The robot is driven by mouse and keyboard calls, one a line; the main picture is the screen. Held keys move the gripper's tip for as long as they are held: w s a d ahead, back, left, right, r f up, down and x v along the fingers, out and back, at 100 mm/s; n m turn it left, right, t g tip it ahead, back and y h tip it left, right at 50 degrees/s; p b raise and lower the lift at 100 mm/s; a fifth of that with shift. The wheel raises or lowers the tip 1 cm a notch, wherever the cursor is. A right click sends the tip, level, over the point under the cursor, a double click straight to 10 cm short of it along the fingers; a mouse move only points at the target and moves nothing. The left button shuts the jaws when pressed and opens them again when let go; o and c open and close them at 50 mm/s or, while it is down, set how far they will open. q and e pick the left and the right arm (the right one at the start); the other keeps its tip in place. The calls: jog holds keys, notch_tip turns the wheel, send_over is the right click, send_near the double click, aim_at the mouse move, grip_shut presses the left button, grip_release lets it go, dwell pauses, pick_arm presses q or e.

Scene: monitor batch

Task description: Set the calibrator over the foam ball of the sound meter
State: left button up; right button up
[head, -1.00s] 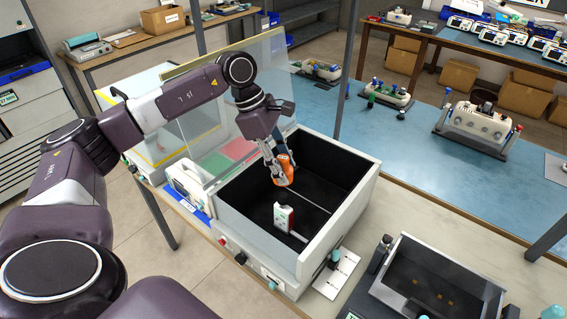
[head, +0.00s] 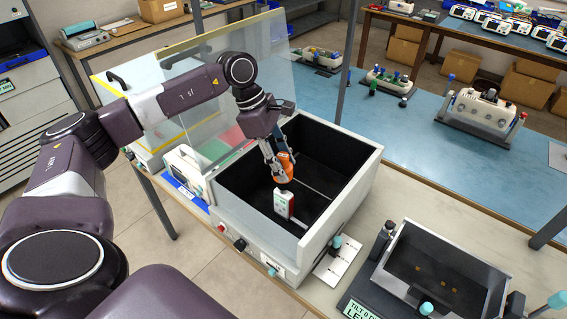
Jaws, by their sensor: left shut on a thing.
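My left gripper (head: 279,171) reaches down into an open black-lined box (head: 231,203) and is shut on the orange calibrator (head: 285,166). The sound meter (head: 283,202), white with small coloured marks, stands upright inside the box, directly below the calibrator in the picture. The calibrator's lower end is close to the meter's top. The foam ball cannot be made out; the calibrator and fingers cover that spot, so I cannot tell whether they touch. My right gripper is not in view.
The box walls surround the meter, and a raised clear lid (head: 235,75) stands behind. A thin rod (head: 315,187) crosses the box interior. A grey tray (head: 447,270) stands at the right front. A white device (head: 185,165) sits left of the box.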

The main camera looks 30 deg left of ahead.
pick_arm(q)
jog(key=shift+d+b, duration=0.1)
jog(key=shift+b, duration=0.3)
dwell(1.0)
jog(key=shift+f+b, duration=1.6)
jog(key=shift+f, duration=0.35)
jog(key=o, duration=1.3)
jog(key=shift+r, duration=0.1)
jog(key=v, duration=1.1)
jog(key=shift+r, duration=0.4)
